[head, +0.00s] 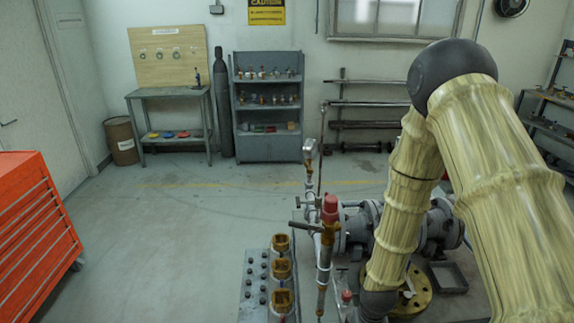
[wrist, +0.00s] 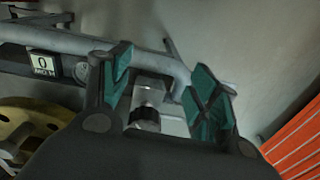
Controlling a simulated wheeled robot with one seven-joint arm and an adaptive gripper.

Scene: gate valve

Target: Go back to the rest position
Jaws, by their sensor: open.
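In the wrist view my gripper (wrist: 163,90) is open, with its two green-padded fingers spread apart. A grey pipe (wrist: 150,58) and a small metal block (wrist: 150,95) show behind and between the fingers. I cannot tell whether anything touches them. A yellow round part (wrist: 35,125), perhaps a handwheel, is at the left of the wrist view. In the head view a yellow round part (head: 418,292) lies beside my arm's lower end, near the grey flanged pipework (head: 440,230). My arm, in pale yellow covering, reaches down over the pipework; my gripper is not visible there.
A red-topped upright fitting (head: 329,210) and a panel with brass-coloured pieces (head: 255,285) stand left of my arm. An orange drawer cabinet (head: 35,235) is at far left. A shelf unit (head: 267,105) and workbench (head: 170,110) stand at the back. The middle floor (head: 170,235) is clear.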

